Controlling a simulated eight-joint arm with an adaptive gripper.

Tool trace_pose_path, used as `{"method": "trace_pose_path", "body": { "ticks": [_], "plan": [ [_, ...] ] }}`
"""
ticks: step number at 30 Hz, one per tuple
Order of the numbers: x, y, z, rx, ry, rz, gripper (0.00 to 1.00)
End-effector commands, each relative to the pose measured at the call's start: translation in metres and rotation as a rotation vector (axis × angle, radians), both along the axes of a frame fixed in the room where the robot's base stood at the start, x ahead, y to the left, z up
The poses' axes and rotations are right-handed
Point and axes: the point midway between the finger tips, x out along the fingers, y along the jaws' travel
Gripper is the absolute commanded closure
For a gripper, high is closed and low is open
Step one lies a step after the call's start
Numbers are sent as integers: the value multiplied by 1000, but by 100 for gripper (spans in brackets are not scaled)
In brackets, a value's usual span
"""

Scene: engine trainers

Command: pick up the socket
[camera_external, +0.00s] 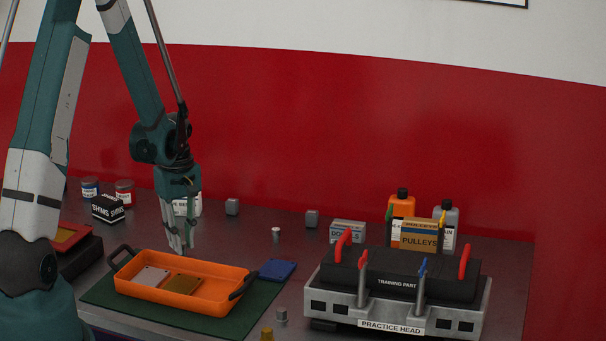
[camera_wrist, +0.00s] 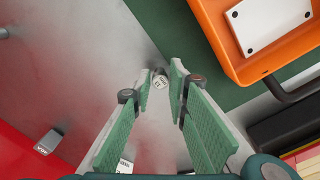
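A small grey cylinder with a white band, which looks like the socket (camera_external: 276,234), stands upright on the table behind the blue pad.
The orange tray (camera_external: 232,271) lies on a green mat (camera_external: 100,292). The engine trainer (camera_external: 398,290) stands at right. Two small grey blocks (camera_external: 232,207) (camera_external: 312,218) stand behind the socket. A brass cylinder (camera_external: 267,334) is at the front.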

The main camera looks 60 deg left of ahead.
Motion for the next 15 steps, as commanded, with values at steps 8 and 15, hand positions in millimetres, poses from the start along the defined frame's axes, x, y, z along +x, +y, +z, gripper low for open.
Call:
{"method": "trace_pose_path", "body": {
  "ticks": [8,15],
  "plan": [
    [0,0,-15,0,0,0,83],
    [0,0,-15,0,0,0,83]
  ]
}}
